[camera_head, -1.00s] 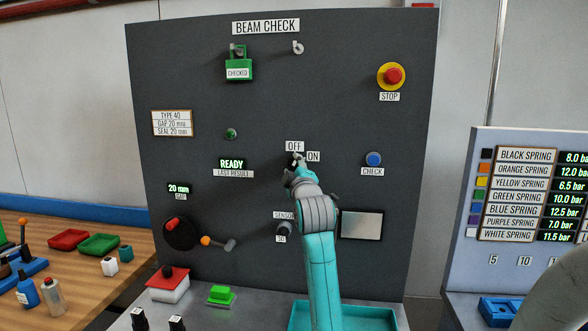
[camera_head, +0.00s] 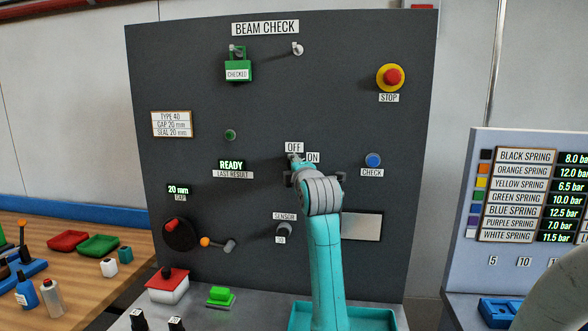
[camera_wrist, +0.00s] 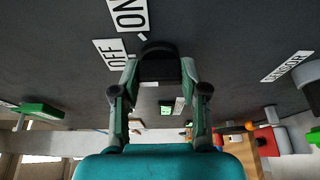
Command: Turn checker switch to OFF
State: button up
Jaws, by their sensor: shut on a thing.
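The checker switch is a dark knob (camera_wrist: 160,52) in the wrist view, on the dark panel beside the OFF label (camera_wrist: 110,54) and the ON label (camera_wrist: 131,13). In the head view the OFF label (camera_head: 294,147) is above the switch and the ON label (camera_head: 313,157) is to its upper right. My gripper (camera_wrist: 159,72) is shut on the knob, one finger on each side. In the head view my gripper (camera_head: 296,170) and wrist largely cover the switch. I cannot tell clearly which label the knob points to.
On the panel, a blue CHECK button (camera_head: 373,159) is to the right and a STOP button (camera_head: 390,76) is higher up. A SENSOR knob (camera_head: 284,229) sits below, close to my arm. A green CHECKED tag (camera_head: 238,69) hangs at upper left. The READY display (camera_head: 231,164) is lit.

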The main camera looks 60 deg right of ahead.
jog(key=o, duration=1.1)
jog(key=shift+o, duration=0.2)
jog(key=shift+a, duration=0.1)
jog(key=v, duration=1.2)
